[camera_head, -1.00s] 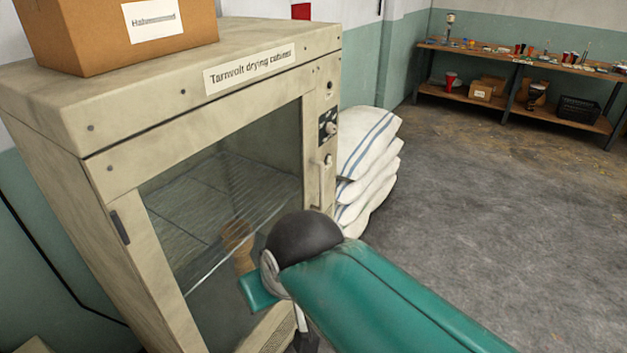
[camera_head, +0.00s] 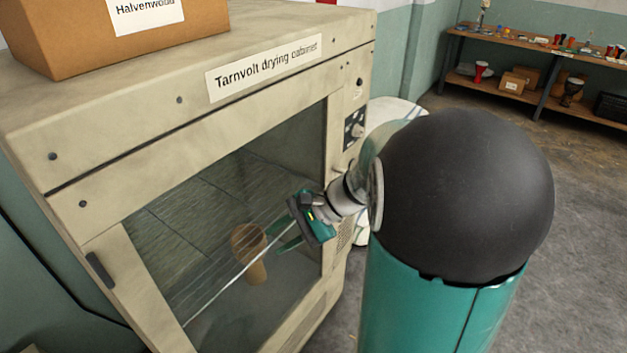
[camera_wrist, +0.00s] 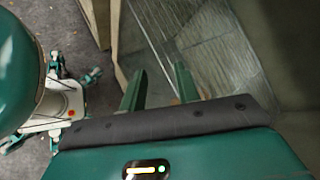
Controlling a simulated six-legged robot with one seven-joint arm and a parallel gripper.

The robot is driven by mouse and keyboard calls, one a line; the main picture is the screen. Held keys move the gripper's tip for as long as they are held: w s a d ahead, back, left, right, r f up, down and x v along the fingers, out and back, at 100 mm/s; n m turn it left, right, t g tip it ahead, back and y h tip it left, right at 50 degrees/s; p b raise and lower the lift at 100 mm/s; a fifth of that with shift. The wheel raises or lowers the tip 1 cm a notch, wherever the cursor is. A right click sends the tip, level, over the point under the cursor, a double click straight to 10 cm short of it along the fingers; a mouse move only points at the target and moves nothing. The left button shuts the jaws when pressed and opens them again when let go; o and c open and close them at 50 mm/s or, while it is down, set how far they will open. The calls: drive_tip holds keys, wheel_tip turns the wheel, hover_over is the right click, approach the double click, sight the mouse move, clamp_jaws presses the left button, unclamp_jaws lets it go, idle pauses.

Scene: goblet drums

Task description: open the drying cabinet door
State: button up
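The beige drying cabinet (camera_head: 120,170) stands at the left with its name label (camera_head: 265,68) above the front. My gripper (camera_head: 283,234) is open in front of the right part of the glass. In the wrist view its two fingers (camera_wrist: 161,72) stand apart, with nothing visibly held, near a beige edge and the glass.
A brown goblet drum (camera_head: 248,245) shows through the glass near a wire shelf. A cardboard box (camera_head: 120,40) sits on the cabinet. White sacks (camera_head: 390,112) lie behind my arm. A workbench (camera_head: 540,45) stands at the back right; the grey floor before it is clear.

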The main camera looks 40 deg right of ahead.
drive_tip(key=w+d+f+m+t, duration=0.2)
drive_tip(key=d+m+t, duration=0.15)
drive_tip(key=d, duration=0.25)
drive_tip(key=w+d+f+m+t, duration=0.2)
drive_tip(key=d+f+m, duration=0.1)
drive_tip(key=d+m, duration=0.3)
drive_tip(key=s+d+f+m+t+h, duration=0.25)
drive_tip(key=d+f+m+t, duration=0.2)
drive_tip(key=d, duration=0.45)
drive_tip(key=s+d+f+m+t+h, duration=0.25)
drive_tip(key=d+m+h, duration=0.2)
drive_tip(key=d, duration=0.55)
drive_tip(key=shift+m+t, duration=0.25)
drive_tip(key=w, duration=0.4)
drive_tip(key=w+a, duration=0.1)
drive_tip(key=w, duration=0.4)
drive_tip(key=w+a, duration=0.1)
drive_tip(key=w, duration=0.4)
drive_tip(key=shift+w+a+f, duration=0.2)
drive_tip(key=shift+w+f, duration=0.05)
drive_tip(key=shift+f, duration=0.1)
clamp_jaws()
